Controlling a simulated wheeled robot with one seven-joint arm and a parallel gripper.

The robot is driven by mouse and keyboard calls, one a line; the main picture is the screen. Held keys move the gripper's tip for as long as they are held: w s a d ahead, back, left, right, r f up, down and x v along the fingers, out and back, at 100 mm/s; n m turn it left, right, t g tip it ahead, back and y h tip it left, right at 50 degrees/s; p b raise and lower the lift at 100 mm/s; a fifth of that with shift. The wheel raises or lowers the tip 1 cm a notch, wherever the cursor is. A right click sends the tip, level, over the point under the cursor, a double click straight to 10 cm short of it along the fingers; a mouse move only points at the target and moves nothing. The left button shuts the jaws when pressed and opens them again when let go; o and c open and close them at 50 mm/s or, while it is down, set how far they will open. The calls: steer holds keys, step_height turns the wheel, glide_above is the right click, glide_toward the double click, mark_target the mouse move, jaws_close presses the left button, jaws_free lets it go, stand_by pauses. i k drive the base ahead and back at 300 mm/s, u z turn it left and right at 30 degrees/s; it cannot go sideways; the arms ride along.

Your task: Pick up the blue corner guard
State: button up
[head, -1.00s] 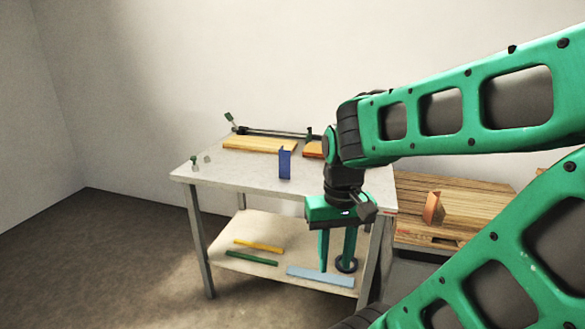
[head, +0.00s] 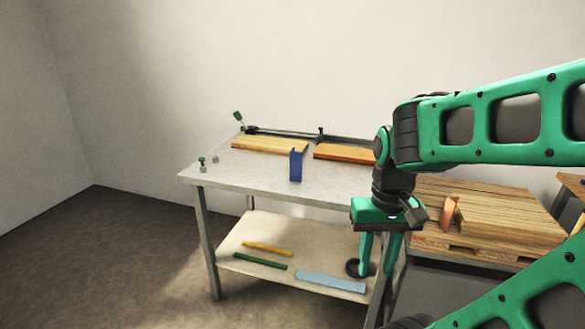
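The blue corner guard (head: 296,166) stands upright on the grey top of the table (head: 240,182), near the middle. Nothing hides it in the head view. My gripper (head: 376,272) points down in front of the table's right end, to the right of the corner guard and apart from it. Its two green fingers are spread with a gap between them, and nothing is seen held there.
A yellow board (head: 270,145) and an orange board (head: 345,153) lie at the table's back by a dark clamp bar (head: 285,133). Several strips lie on the lower shelf (head: 250,227). A pallet with planks (head: 490,215) stands at the right, an orange piece (head: 449,213) on it.

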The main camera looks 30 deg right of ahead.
mark_target(295, 158)
steer(key=i, duration=0.95)
